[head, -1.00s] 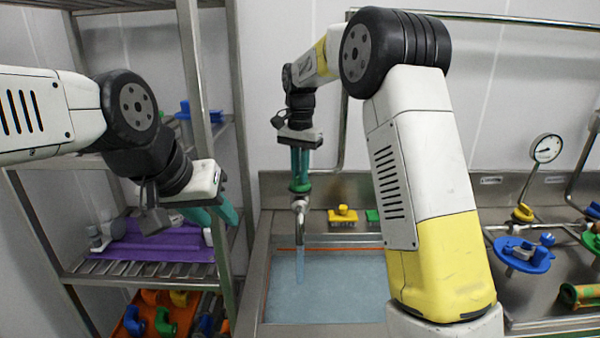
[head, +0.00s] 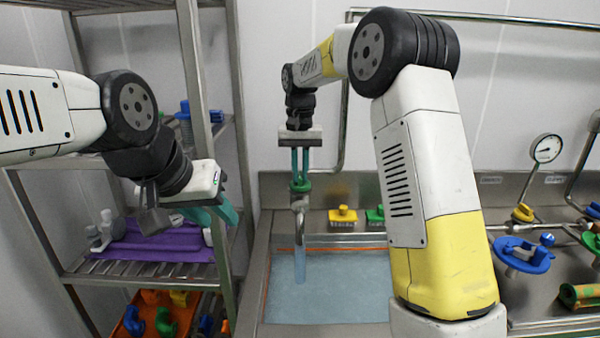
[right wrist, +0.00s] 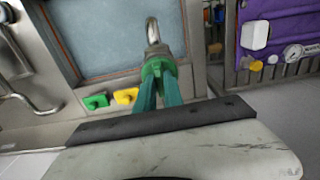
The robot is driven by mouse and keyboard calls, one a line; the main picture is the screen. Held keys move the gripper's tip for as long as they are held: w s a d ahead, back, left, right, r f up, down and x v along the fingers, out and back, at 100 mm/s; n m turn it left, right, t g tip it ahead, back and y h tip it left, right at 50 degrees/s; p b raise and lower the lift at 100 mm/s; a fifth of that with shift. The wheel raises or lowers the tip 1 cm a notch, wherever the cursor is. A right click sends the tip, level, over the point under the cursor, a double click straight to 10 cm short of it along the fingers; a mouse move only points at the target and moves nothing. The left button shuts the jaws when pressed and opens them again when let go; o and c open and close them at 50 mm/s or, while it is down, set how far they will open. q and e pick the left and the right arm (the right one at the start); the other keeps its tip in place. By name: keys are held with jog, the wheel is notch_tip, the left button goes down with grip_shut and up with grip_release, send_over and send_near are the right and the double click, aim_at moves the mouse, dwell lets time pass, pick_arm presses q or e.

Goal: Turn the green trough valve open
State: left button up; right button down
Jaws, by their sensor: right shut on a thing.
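The green trough valve (head: 300,187) sits on top of a metal spout (head: 299,205) at the back left of the trough (head: 330,290). My right gripper (head: 300,178) points down and its green fingers are shut on the valve. The right wrist view also shows the valve (right wrist: 157,68) between the fingertips, with the curved spout (right wrist: 152,32) beyond. A pale blue stream (head: 300,265) hangs from the spout into the trough, which holds bluish liquid. My left gripper (head: 212,215) is at the left by the shelf, its fingers apart and empty.
A yellow block-like fitting (head: 343,215) and a green one (head: 375,214) sit on the trough's back ledge. A metal rack (head: 150,270) stands left. A gauge (head: 545,149) and blue handwheel (head: 523,254) are at right. My right arm hides part of the trough.

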aim_at(300, 174)
jog(key=c, duration=1.5)
grip_release()
jog(key=shift+o, duration=0.2)
notch_tip(300, 174, up, 7)
jog(key=shift+r, duration=0.45)
